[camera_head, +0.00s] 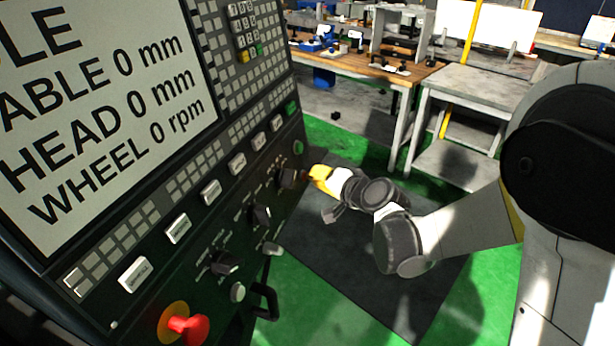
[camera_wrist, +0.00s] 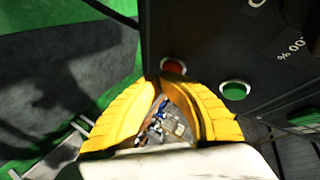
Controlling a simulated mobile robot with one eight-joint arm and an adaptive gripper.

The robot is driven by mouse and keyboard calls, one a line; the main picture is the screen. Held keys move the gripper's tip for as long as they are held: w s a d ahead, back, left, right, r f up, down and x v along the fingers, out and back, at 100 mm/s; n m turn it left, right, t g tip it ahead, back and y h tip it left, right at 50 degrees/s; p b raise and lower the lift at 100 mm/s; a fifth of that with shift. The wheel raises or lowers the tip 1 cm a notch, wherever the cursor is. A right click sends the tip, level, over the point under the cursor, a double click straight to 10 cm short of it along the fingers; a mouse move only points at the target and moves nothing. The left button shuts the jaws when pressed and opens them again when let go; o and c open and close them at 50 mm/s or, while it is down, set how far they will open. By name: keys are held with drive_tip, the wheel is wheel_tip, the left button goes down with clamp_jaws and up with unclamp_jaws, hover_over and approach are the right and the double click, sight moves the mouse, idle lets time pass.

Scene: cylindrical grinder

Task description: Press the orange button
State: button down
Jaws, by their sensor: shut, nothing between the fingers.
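An orange-red round button (camera_wrist: 173,66) sits on the dark control panel (camera_wrist: 205,40) in the wrist view, just beyond my yellow fingertips. Its lower edge is partly covered by them. My gripper (camera_wrist: 168,80) is shut and empty, its fingertips together at the button. In the head view my gripper (camera_head: 312,175) is at the panel's right edge, beside a dark knob and below a green button. The orange-red button is mostly hidden there. I cannot tell whether the fingertips touch it or whether it is pushed in.
A green button (camera_wrist: 235,90) is close by on the panel. A red mushroom button (camera_head: 185,328) with an orange ring is at the panel's lower part. Knobs, white keys and a display (camera_head: 100,110) fill the panel. Workbenches (camera_head: 370,68) stand behind, with open floor between.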

drive_tip(key=shift+s+d+r, duration=0.15)
drive_tip(key=shift+s+d, duration=0.1)
drive_tip(key=shift+d, duration=0.55)
drive_tip(key=d, duration=0.1)
drive_tip(key=s+d, duration=0.1)
drive_tip(key=d, duration=0.1)
drive_tip(key=d+r, duration=0.1)
drive_tip(key=shift+s+d, duration=0.15)
drive_tip(key=shift+d, duration=0.2)
idle(0.4)
drive_tip(key=s+d+n+g+h, duration=0.1)
drive_tip(key=s+d+h, duration=0.1)
drive_tip(key=s+d, duration=0.3)
drive_tip(key=s+d+r+n+g+h, duration=0.1)
drive_tip(key=s+d+h, duration=0.2)
drive_tip(key=s, duration=1)
drive_tip(key=s+d+r+n+g+h, duration=0.1)
drive_tip(key=s+d+n+h, duration=0.1)
drive_tip(key=s+d, duration=0.6)
drive_tip(key=shift+s+g+h+b, duration=0.3)
drive_tip(key=shift+s+h, duration=0.2)
drive_tip(key=shift+s, duration=0.2)
